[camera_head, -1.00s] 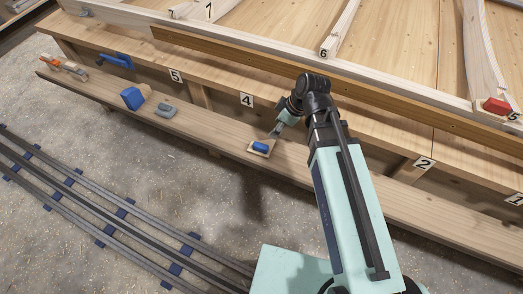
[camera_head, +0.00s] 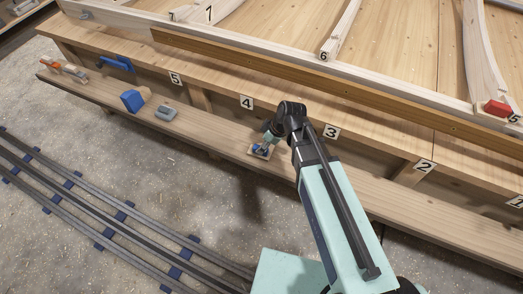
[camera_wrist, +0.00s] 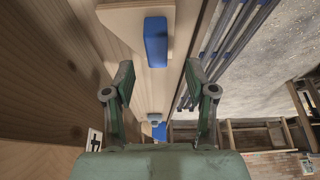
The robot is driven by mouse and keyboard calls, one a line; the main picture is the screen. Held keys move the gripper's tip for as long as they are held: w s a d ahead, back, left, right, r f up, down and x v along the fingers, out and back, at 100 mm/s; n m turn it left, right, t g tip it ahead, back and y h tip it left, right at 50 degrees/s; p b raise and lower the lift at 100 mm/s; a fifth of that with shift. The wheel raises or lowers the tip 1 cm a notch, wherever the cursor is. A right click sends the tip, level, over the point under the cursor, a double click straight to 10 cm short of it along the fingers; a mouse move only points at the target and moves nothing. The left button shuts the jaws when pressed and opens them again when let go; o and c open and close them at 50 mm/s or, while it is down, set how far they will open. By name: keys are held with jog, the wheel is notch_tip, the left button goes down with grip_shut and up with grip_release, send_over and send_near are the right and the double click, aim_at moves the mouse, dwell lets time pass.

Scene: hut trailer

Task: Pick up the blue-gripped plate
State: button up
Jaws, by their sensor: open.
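The blue-gripped plate is a pale, thin board with a blue block-shaped grip on top. In the head view the plate (camera_head: 262,155) lies on the lower wooden shelf below the number 4 label, partly hidden by my gripper. In the wrist view its blue grip (camera_wrist: 156,42) stands on the pale plate (camera_wrist: 128,18) at the top middle. My gripper (camera_head: 263,148) is at the plate in the head view. In the wrist view my gripper (camera_wrist: 160,82) has its two fingers wide apart, with the blue grip beyond the tips and nothing between them.
Farther left on the shelf (camera_head: 210,133) are a grey block (camera_head: 166,112), a blue block (camera_head: 133,100) and an orange-handled tool (camera_head: 62,66). Floor rails (camera_head: 110,207) run in front.

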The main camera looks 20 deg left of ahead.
aim_at(251, 152)
jog(key=shift+x, duration=2.55)
jog(key=shift+w+d, duration=0.15)
jog(key=shift+d, duration=0.1)
grip_shut()
